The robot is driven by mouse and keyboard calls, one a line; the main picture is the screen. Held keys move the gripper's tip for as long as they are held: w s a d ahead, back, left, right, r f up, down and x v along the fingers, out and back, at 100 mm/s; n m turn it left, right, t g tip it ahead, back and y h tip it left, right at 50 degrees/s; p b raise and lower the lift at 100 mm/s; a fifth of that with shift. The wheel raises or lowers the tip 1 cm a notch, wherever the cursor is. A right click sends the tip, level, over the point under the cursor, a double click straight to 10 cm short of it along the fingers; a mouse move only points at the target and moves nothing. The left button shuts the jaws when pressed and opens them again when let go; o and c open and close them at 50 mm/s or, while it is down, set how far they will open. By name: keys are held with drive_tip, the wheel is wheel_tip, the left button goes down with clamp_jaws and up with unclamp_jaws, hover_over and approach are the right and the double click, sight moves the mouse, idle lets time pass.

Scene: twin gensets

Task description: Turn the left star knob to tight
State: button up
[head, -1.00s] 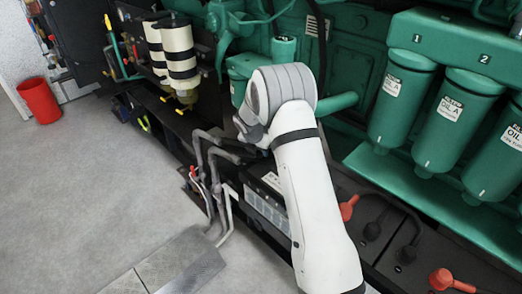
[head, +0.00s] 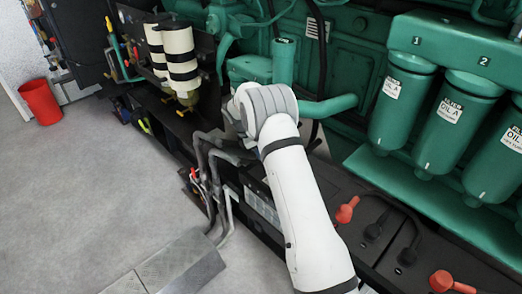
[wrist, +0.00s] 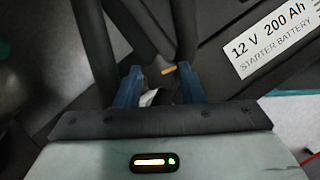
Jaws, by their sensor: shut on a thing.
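In the wrist view my gripper (wrist: 161,88) has its two blue fingers closed on either side of a small dark part with a short orange mark, which I take to be the left star knob (wrist: 168,72). The knob's outline is dark and mostly covered, so its lobes and its tight marking cannot be read. A pale patch shows between the fingers, near the palm.
A starter battery label (wrist: 275,38) lies right of the fingers, and thick dark cables run close by. In the head view, grey pipes (head: 208,165) stand left of my arm. Green oil filters (head: 440,125) and red terminal caps (head: 347,210) are at right. Floor (head: 90,190) is clear at left.

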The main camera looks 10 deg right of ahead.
drive_tip(key=m, duration=0.2)
drive_tip(key=m+g, duration=0.1)
drive_tip(key=shift+w+a+r+m, duration=0.15)
drive_tip(key=shift+w+m, duration=0.15)
drive_tip(key=shift+m, duration=0.1)
drive_tip(key=m, duration=0.1)
drive_tip(key=m+g, duration=0.1)
drive_tip(key=m, duration=0.1)
drive_tip(key=shift+w+m+g+y, duration=0.15)
drive_tip(key=shift+m+g+y, duration=0.15)
drive_tip(key=shift+y, duration=0.1)
drive_tip(key=m, duration=0.3)
drive_tip(key=m+g+y, duration=0.1)
drive_tip(key=shift+w+d, duration=0.15)
drive_tip(key=shift+d, duration=0.1)
drive_tip(key=shift+d+m+g+y, duration=0.15)
drive_tip(key=shift+m+g+y, duration=0.4)
drive_tip(key=shift+m, duration=1.35)
drive_tip(key=o, duration=1)
